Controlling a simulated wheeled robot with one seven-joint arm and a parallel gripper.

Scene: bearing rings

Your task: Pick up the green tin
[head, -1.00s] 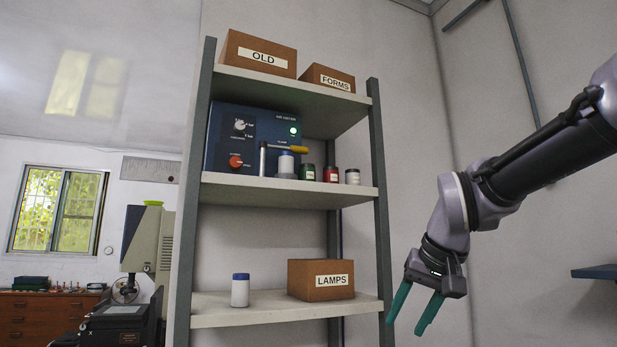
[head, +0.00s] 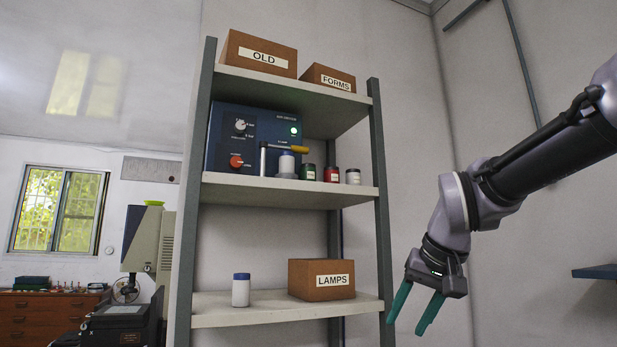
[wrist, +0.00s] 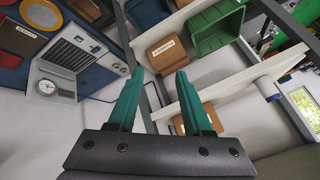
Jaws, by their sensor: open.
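The green tin (head: 307,173) is a small dark green can with a pale label. In the head view it stands upright on the middle shelf (head: 285,189), between a blue-lidded white jar (head: 286,165) and a red tin (head: 331,175). My gripper (head: 408,316) hangs to the right of the rack, lower than the middle shelf and well apart from the tin. Its two green fingers are spread and empty. In the wrist view the fingers (wrist: 158,92) point up the picture with nothing between them. I cannot make out the green tin in the wrist view.
A pale-lidded tin (head: 353,177) stands right of the red one. A lever with a yellow handle (head: 290,149) projects from the blue machine (head: 227,138) behind the tins. The rack's front right post (head: 378,200) stands between the shelf and my gripper. A LAMPS box (head: 321,280) sits below.

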